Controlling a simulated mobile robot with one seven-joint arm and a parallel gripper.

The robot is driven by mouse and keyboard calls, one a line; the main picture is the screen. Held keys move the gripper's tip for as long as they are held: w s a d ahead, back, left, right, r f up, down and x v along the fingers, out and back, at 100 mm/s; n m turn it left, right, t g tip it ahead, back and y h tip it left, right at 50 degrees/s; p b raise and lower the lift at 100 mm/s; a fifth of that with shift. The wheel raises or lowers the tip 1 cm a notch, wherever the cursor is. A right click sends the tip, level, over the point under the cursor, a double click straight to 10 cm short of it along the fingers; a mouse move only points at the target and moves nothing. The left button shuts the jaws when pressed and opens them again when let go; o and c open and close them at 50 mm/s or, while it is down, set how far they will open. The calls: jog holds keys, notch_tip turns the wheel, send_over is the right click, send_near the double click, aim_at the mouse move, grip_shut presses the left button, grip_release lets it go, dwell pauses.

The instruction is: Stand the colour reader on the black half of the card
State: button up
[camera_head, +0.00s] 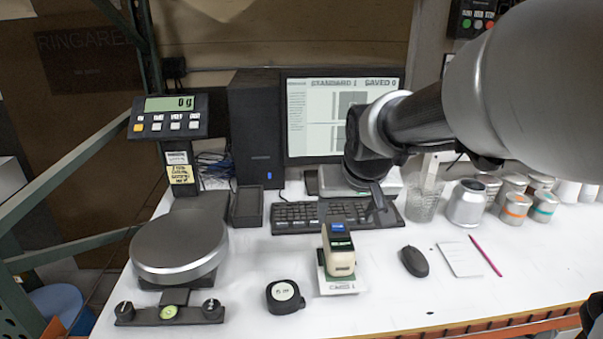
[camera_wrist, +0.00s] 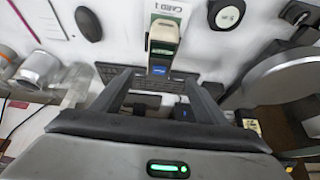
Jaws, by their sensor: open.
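The colour reader (camera_head: 339,250), a cream and dark handheld block with a blue screen, sits on the card (camera_head: 343,286). I see white card around the reader; the black half is not clearly visible, and what lies under the reader is hidden. My gripper (camera_wrist: 157,82) is open and empty, its fingers spread on either side of the reader in the wrist view. In the head view it hangs behind the reader, above the keyboard.
A tape measure (camera_head: 285,296) lies left of the card, a mouse (camera_head: 415,262) and notepad (camera_head: 460,259) right. A round scale (camera_head: 180,245) stands left. The keyboard (camera_head: 300,215) and monitor (camera_head: 340,110) are behind. Several cans stand back right.

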jog(key=s+r, duration=0.2)
jog(key=s, duration=1.7)
jog(key=shift+d, duration=0.1)
